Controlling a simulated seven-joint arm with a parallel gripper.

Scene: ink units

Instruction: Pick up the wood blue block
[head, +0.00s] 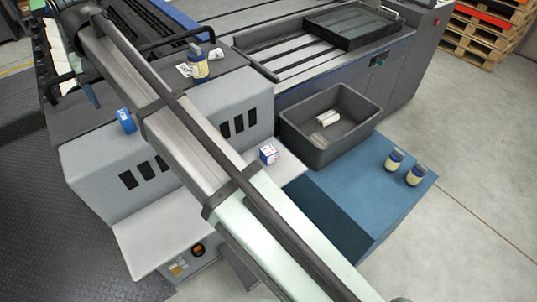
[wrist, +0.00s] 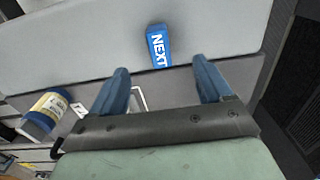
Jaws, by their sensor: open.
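The blue block (head: 126,121) lies on the top edge of the grey machine housing, left of my arm in the head view. In the wrist view the blue block (wrist: 159,46) shows white "NEXT" lettering and sits ahead of my gripper, roughly between the lines of its fingers. My gripper (wrist: 162,75) has its two blue fingers spread apart with nothing between them. The block is apart from the fingers. In the head view the gripper is near the top left, and its fingertips are hard to make out.
A jar (head: 199,66) stands on the machine top; it also shows in the wrist view (wrist: 45,112). A small white-and-blue box (head: 268,154) sits on a lower ledge. A dark bin (head: 318,153) holds a white item. Two jars (head: 394,160) (head: 416,175) stand on a blue cabinet (head: 355,205).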

